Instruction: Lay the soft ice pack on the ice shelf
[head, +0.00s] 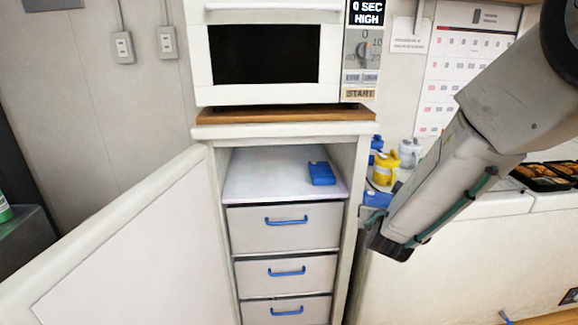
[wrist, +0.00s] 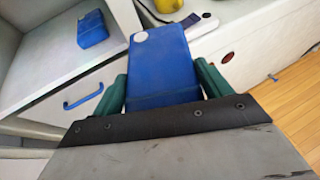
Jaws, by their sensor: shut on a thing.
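My gripper (head: 376,220) is shut on a blue ice pack (wrist: 162,60), a flat block with a white round cap at its far left corner. The green fingers (wrist: 164,85) clasp its two sides. In the head view the pack (head: 377,198) shows as a small blue patch at the fingertips, to the right of the open cabinet. The white shelf (head: 255,175) is inside the cabinet, above the drawers. Another blue pack (head: 321,173) lies on its right part, also seen at the wrist view's upper left (wrist: 92,28). I cannot tell how soft either pack is.
The cabinet door (head: 120,240) stands open to the left. A microwave (head: 275,95) sits on top, several drawers (head: 285,232) below. Yellow (head: 384,168) and grey (head: 409,153) jugs stand on the right counter, near my arm. The shelf's left and middle are clear.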

